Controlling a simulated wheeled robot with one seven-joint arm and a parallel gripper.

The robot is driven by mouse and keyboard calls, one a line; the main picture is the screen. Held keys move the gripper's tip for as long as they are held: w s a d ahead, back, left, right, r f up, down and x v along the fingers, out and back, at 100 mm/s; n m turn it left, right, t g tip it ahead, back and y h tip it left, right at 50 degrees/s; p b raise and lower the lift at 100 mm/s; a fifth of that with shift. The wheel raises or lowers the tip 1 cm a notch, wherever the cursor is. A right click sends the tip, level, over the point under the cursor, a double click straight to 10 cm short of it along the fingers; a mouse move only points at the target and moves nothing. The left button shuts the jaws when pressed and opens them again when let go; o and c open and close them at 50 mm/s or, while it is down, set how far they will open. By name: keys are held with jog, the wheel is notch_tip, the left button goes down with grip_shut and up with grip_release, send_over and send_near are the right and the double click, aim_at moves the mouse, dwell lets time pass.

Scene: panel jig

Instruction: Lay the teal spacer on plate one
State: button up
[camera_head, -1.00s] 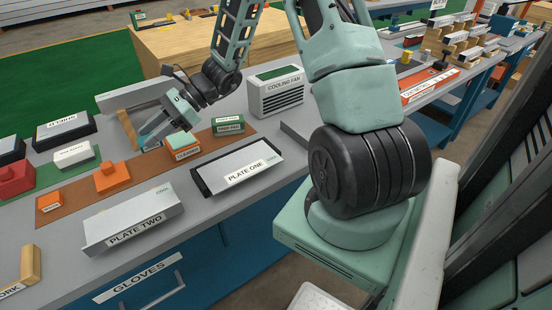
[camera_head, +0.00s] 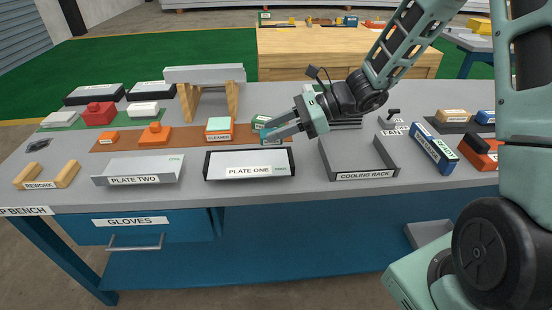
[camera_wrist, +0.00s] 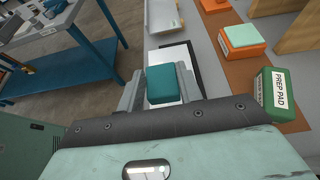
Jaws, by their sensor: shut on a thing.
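My gripper (camera_head: 268,134) is shut on the teal spacer (camera_head: 265,137), a small dark teal block. In the wrist view the spacer (camera_wrist: 161,84) sits between the two grey fingers (camera_wrist: 160,92). Plate one (camera_head: 225,172) is a pale plate with a dark rim and a "PLATE ONE" label on its front. The spacer is held near plate one's back right edge in the head view. In the wrist view plate one (camera_wrist: 172,57) shows beyond and below the spacer. I see no contact between them, but the gap is hard to judge.
An orange clamps box (camera_head: 218,136) with a mint block on top stands behind plate one. A green prep pad box (camera_wrist: 276,90) is close beside my gripper. Plate two (camera_head: 140,168) lies to the left, the cooling rack (camera_head: 365,175) to the right.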

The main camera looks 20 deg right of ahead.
aim_at(277, 164)
jog(key=shift+f, duration=3.5)
jog(key=shift+b, duration=0.3)
jog(key=shift+f, duration=0.15)
jog(key=o, duration=1.1)
jog(key=shift+c, duration=0.2)
